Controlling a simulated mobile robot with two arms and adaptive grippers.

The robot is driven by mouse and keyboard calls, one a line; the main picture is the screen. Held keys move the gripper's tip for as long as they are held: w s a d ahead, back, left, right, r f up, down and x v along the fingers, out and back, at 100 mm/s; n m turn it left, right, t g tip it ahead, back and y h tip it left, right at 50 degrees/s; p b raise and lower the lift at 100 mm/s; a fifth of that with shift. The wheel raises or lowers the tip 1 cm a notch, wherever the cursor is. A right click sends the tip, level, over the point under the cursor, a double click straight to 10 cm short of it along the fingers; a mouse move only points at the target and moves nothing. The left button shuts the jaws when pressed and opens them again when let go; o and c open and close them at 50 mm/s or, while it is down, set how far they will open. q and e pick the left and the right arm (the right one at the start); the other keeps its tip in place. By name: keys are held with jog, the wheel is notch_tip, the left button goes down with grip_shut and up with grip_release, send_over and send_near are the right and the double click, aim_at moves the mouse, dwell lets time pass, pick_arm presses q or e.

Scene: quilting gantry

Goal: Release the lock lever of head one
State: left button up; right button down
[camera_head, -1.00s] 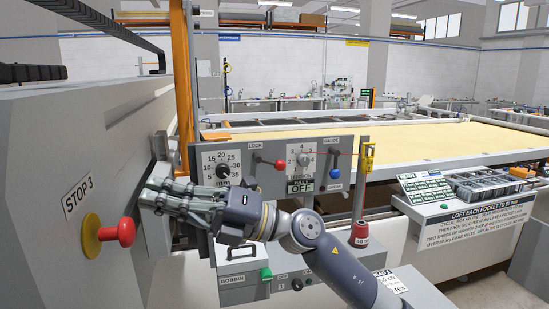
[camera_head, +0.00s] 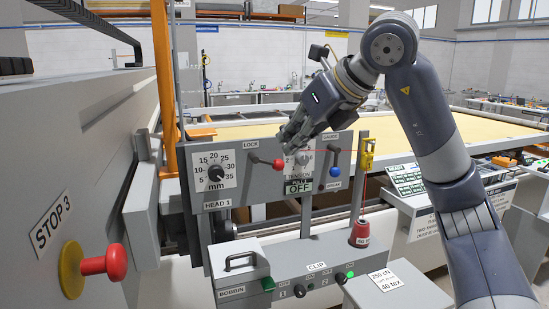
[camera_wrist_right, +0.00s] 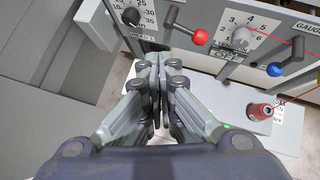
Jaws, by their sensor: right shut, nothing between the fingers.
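The lock lever (camera_head: 264,160) is a dark lever with a red knob, under the LOCK label on the grey panel marked HEAD 1 (camera_head: 217,205). It points to the right and slightly down. My right gripper (camera_head: 290,142) is shut and empty, just above and to the right of the red knob, in front of the tension dial. In the right wrist view the closed fingers (camera_wrist_right: 158,70) point at the panel, and the red knob (camera_wrist_right: 201,37) is clear of them to the right. My left gripper is not in view.
A blue-knobbed gauge lever (camera_head: 335,171) is right of the tension dial. A mm dial (camera_head: 216,173) is left of the lock lever. A red thread runs to a yellow holder (camera_head: 367,155). A red stop button (camera_head: 104,265) juts out at the front left.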

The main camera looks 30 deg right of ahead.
jog(key=shift+m+h, duration=0.6)
jog(key=shift+h, duration=0.3)
jog(key=d, duration=0.1)
jog(key=s+d+r, duration=0.1)
jog(key=d, duration=0.1)
jog(key=shift+s+d+r, duration=0.2)
jog(key=shift+s+d, duration=0.05)
jog(key=shift+d, duration=0.15)
jog(key=p, duration=0.4)
send_near(274, 167)
jog(key=x, duration=0.6)
jog(key=shift+b, duration=0.35)
jog(key=shift+f+y+b, duration=0.2)
jog(key=shift+y+b, duration=0.1)
jog(key=shift+b, duration=0.25)
jog(key=shift+f+m, duration=0.1)
jog(key=shift+m, duration=0.2)
